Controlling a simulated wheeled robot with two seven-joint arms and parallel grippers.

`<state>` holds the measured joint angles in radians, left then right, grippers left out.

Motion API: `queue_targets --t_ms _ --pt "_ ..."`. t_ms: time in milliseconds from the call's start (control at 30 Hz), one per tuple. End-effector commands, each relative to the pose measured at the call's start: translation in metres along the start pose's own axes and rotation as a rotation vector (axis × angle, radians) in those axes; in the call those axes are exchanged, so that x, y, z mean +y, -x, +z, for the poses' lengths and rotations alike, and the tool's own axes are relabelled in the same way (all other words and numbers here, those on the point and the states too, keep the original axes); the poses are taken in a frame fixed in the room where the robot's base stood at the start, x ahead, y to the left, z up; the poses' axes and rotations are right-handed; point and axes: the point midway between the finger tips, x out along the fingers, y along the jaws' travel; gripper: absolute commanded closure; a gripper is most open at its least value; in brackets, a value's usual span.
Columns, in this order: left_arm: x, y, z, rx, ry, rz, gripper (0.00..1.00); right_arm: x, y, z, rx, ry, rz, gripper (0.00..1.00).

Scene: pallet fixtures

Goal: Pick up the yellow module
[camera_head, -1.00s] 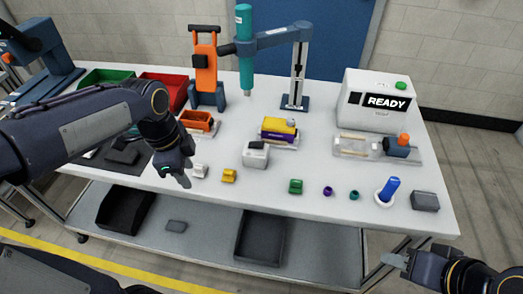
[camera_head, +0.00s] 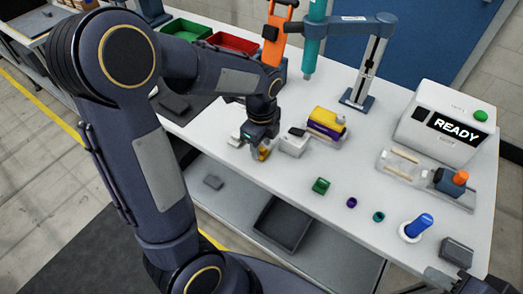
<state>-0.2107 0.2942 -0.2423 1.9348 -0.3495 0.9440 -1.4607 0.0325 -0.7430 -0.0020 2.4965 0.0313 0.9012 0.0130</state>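The small yellow module (camera_head: 264,153) is on the white table near its front edge, partly hidden by my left gripper. My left gripper (camera_head: 258,146) points down right at the module, with its fingers close around or beside it. I cannot tell whether they are touching it or shut. A tip of my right gripper (camera_head: 438,277) shows at the lower right edge of the table, mostly out of frame, so its opening cannot be judged.
A small white part (camera_head: 236,141) lies left.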

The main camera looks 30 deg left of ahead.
Motion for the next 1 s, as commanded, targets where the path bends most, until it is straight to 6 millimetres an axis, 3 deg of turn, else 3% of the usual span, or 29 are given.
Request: queue_targets --t_ms 300,600,1000 --pt "0.0001 -0.0059 0.0 0.0 0.0 -0.001 0.61 0.0 0.0 0.0 0.0 0.0 0.0 0.64" --pt "0.0001 -0.0057 0.0 0.0 0.0 -0.001 1.0 0.0 0.0 0.0 0.0 0.0 0.0 0.64" --pt "-0.0005 -0.0009 0.0 0.001 0.0 -0.003 1.0 -0.0001 0.0002 -0.0001 0.0 0.0 0.0 0.64"
